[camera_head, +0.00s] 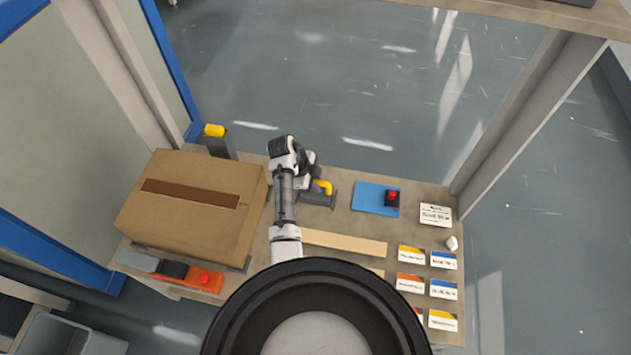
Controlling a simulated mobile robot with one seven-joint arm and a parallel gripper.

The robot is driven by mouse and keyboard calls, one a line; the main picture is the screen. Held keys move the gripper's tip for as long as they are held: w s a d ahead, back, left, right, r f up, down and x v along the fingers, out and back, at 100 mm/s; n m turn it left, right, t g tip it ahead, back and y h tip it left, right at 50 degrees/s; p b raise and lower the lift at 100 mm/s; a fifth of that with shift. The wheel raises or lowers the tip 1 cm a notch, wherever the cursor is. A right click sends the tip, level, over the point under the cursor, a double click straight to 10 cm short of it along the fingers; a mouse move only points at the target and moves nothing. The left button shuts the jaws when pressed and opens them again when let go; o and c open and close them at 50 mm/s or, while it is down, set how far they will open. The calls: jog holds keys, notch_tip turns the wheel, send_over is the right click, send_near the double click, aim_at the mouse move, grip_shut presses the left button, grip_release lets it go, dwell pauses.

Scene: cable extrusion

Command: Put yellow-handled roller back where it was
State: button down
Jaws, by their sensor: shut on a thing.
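My white and black gripper (311,180) reaches over the far part of the table, left of the blue mat. It is shut on the yellow-handled roller (323,186). The yellow handle shows just right of the gripper, with a dark grey part (320,199) beneath it. The gripper and arm hide the roller's left side. I cannot tell whether the roller touches the table.
A large cardboard box (190,205) stands left of my arm, with a dark yellow-topped post (216,140) behind it. A blue mat (369,198) bears a red-topped black item (392,197). Several cards (436,214) lie on the right. An orange-and-black device (192,276) sits front left.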

jog(key=shift+s+f+b, duration=0.1)
jog(key=shift+f+b, duration=0.45)
jog(key=shift+f, duration=0.05)
jog(key=c, duration=1.3)
grip_release()
jog(key=shift+f, duration=0.15)
jog(key=shift+c, duration=0.2)
jog(key=shift+r+p, duration=0.3)
jog(key=shift+r, duration=0.05)
jog(key=w+b+v, duration=0.1)
jog(key=b+v, duration=0.1)
jog(key=v, duration=1)
jog(key=shift+s+r, duration=0.45)
